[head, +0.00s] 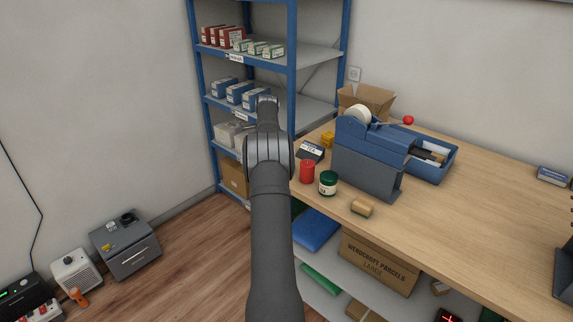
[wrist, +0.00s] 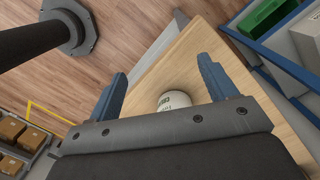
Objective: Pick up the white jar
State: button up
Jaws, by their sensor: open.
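In the wrist view, a white jar (wrist: 173,99) with a dark-printed label stands on the wooden counter (wrist: 190,48). My gripper (wrist: 163,80) is open, with its two blue fingers apart and nothing held. The jar shows in the space between the fingers, nearer the palm, and its lower part in the picture is hidden by the gripper body. I cannot tell how much height separates them. In the head view I make out no plain white jar, and my arm hides part of the counter's left end and the gripper.
On the counter stand a dark green jar with a white label (head: 328,186), a red can (head: 307,172), a tan block (head: 362,207) and a grey-blue tape dispenser (head: 365,165). Blue shelving (head: 292,85) stands behind. The counter's right half is mostly clear.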

jog(key=d+r, duration=0.1)
jog(key=d, duration=0.1)
jog(key=w+d+r+m, duration=0.1)
jog(key=d+r, duration=0.1)
jog(key=d, duration=0.1)
jog(key=d+r+m+h, duration=0.1)
jog(key=d, duration=0.2)
jog(key=shift+w+d+r+t, duration=0.1)
jog(key=shift+w+r+t, duration=0.1)
jog(key=shift+w+t, duration=0.1)
jog(key=shift+d+f, duration=0.2)
notch_tip(320, 180, down, 7)
jog(key=shift+r, duration=0.1)
jog(key=c, duration=1.1)
